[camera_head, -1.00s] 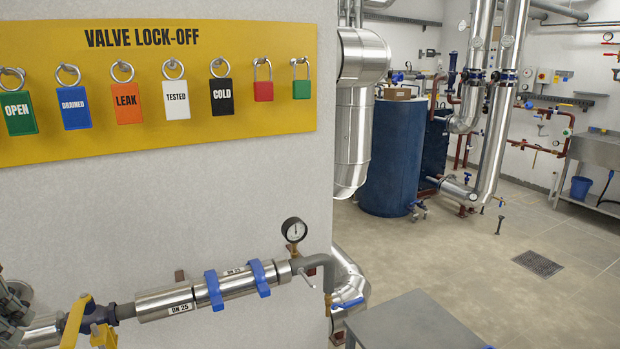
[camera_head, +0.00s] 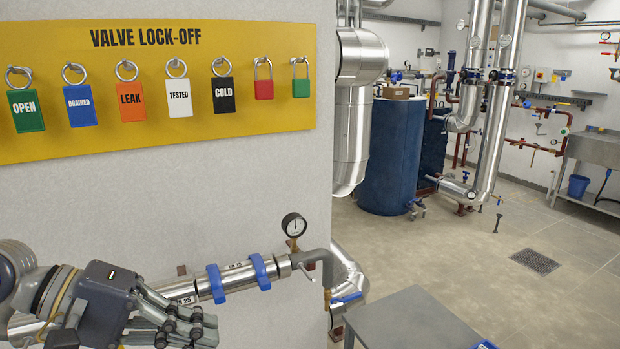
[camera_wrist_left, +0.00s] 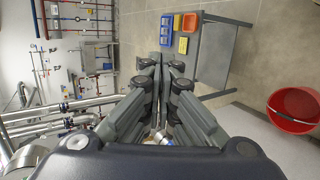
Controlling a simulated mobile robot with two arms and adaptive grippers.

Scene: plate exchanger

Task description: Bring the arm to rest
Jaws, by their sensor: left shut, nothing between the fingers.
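My left gripper (camera_head: 188,328) is at the lower left of the head view, in front of the wall pipe (camera_head: 240,278) with its blue clamps. It is shut and empty. In the left wrist view its fingers (camera_wrist_left: 165,65) are close together with nothing held between them. My right gripper shows in neither view.
A yellow lock-off board (camera_head: 250,40) with several tags and padlocks hangs above. A pressure gauge (camera_head: 294,225) stands on the pipe. A grey table (camera_head: 410,318) is at lower right. The left wrist view shows a red bucket (camera_wrist_left: 294,109) and small colored bins (camera_wrist_left: 189,22).

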